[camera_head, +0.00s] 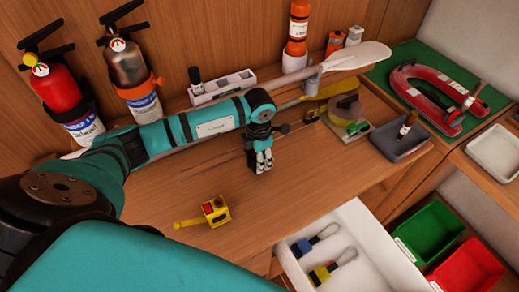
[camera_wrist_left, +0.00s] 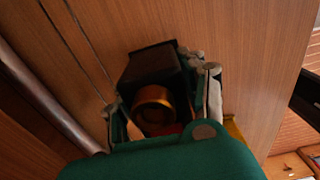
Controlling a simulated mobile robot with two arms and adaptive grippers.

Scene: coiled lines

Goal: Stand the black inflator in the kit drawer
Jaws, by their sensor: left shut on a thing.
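My left gripper (camera_head: 262,160) is over the middle of the wooden worktop, its fingers pointing down. In the left wrist view the gripper (camera_wrist_left: 162,105) is shut on the black inflator (camera_wrist_left: 150,66), a dark boxy body with a brass-coloured ring between the fingers. In the head view only a little of the inflator shows, dark among the fingers; whether it touches the worktop is unclear. The white kit drawer (camera_head: 368,238) is pulled out below the worktop's front edge, right of the gripper. Its near part holds a blue-handled and a yellow-handled looped tool. My right gripper is not in view.
A yellow box-shaped tool (camera_head: 215,211) lies left of the drawer. A grey tray (camera_head: 388,147) with a small bottle stands near the right edge. Paddles (camera_head: 350,59) and two extinguishers (camera_head: 58,92) are behind. Green (camera_head: 430,230) and red (camera_head: 468,268) bins sit right of the drawer.

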